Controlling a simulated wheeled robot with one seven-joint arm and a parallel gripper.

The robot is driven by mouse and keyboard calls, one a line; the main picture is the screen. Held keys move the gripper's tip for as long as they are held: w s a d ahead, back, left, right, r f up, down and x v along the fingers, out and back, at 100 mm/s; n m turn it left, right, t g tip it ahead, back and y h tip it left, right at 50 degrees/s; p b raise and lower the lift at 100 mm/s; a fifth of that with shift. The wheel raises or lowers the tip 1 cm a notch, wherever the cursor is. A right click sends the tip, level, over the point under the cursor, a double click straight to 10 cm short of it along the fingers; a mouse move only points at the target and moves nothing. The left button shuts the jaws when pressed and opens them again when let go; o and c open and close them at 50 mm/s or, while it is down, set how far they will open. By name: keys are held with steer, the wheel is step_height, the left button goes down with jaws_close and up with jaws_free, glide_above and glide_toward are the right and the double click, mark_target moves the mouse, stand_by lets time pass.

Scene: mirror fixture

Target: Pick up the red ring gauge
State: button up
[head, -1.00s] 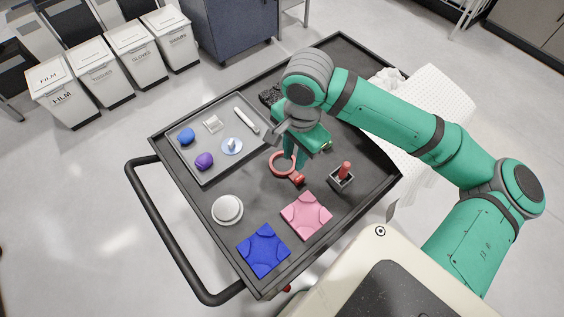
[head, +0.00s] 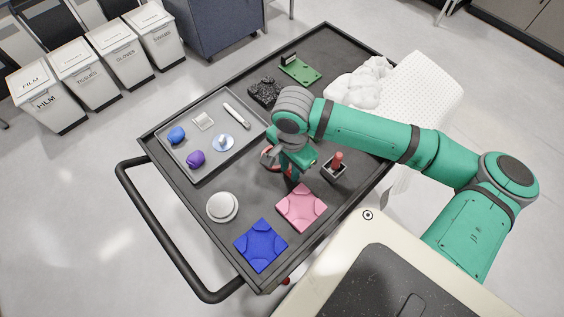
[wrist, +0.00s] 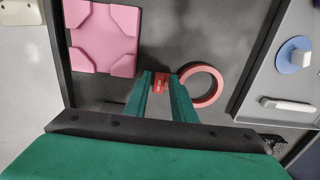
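The red ring gauge (head: 267,154) lies on the black cart top, partly hidden behind my gripper in the head view. In the wrist view its round ring (wrist: 219,86) is right of my fingers, and its small red end block shows between the fingertips. My gripper (wrist: 161,77) points down over that block, its two green fingers apart on either side of it. In the head view my gripper (head: 291,174) covers the block end. I cannot tell whether the fingers touch the gauge.
A pink plate (head: 301,207) and a blue plate (head: 261,245) lie nearby. A block with a red-handled plug (head: 335,168) stands close right of my gripper. A grey tray (head: 190,117) with small items is to the left. A white round piece (head: 222,207) sits at front left.

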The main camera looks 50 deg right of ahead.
steer(key=shift+f, duration=0.35)
steer(key=shift+c, duration=0.5)
jaws_close()
steer(key=shift+r, duration=0.1)
